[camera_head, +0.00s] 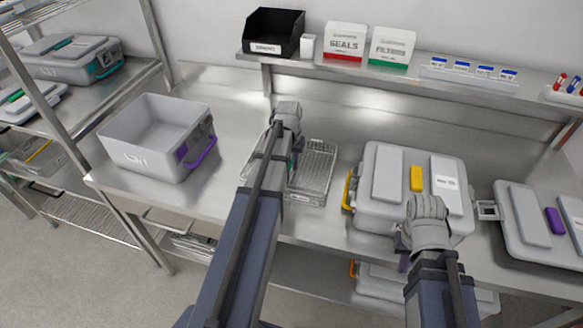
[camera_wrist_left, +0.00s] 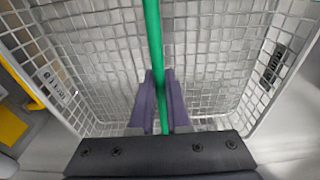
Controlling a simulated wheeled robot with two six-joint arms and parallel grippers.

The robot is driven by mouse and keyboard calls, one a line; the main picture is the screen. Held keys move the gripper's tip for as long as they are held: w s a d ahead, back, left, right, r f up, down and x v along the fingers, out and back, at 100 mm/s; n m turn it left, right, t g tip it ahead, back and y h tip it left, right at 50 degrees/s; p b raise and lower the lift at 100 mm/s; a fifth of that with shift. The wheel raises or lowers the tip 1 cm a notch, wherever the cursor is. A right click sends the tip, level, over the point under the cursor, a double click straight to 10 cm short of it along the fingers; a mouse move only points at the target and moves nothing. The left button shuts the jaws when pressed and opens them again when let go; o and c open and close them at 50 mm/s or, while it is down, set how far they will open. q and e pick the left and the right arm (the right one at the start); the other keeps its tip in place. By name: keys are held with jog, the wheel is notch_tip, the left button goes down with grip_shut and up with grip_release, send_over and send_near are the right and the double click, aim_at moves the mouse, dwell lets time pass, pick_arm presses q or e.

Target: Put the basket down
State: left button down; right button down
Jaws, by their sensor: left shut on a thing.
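The wire mesh basket (camera_head: 316,172) is over the steel bench in the middle of the head view, partly hidden by my left arm. Its mesh fills the left wrist view (camera_wrist_left: 215,60), with small label plates on two sides. My left gripper (camera_wrist_left: 161,100) is shut on the basket's green handle bar, its purple fingers on either side of it. I cannot tell whether the basket's bottom touches the bench. My right gripper (camera_head: 403,262) is beside the front of the closed grey case with yellow latches, mostly hidden by its own wrist.
An open grey bin (camera_head: 155,140) with a purple handle stands on the bench at left. The closed grey case (camera_head: 385,215) is close to the basket's right. Another lidded case (camera_head: 525,225) lies further right. A back shelf (camera_head: 400,68) carries boxes. Bare bench lies between bin and basket.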

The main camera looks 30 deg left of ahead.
aim_at(290, 164)
pick_arm(q)
jog(key=shift+r, duration=0.1)
jog(key=shift+f, duration=0.25)
jog(key=c, duration=0.9)
grip_release()
jog(key=shift+r, duration=0.1)
notch_tip(290, 164, up, 12)
jog(key=s+p, duration=0.1)
jog(key=p, duration=1.1)
jog(key=shift+s+d+r, duration=0.15)
jog(key=shift+s, duration=0.05)
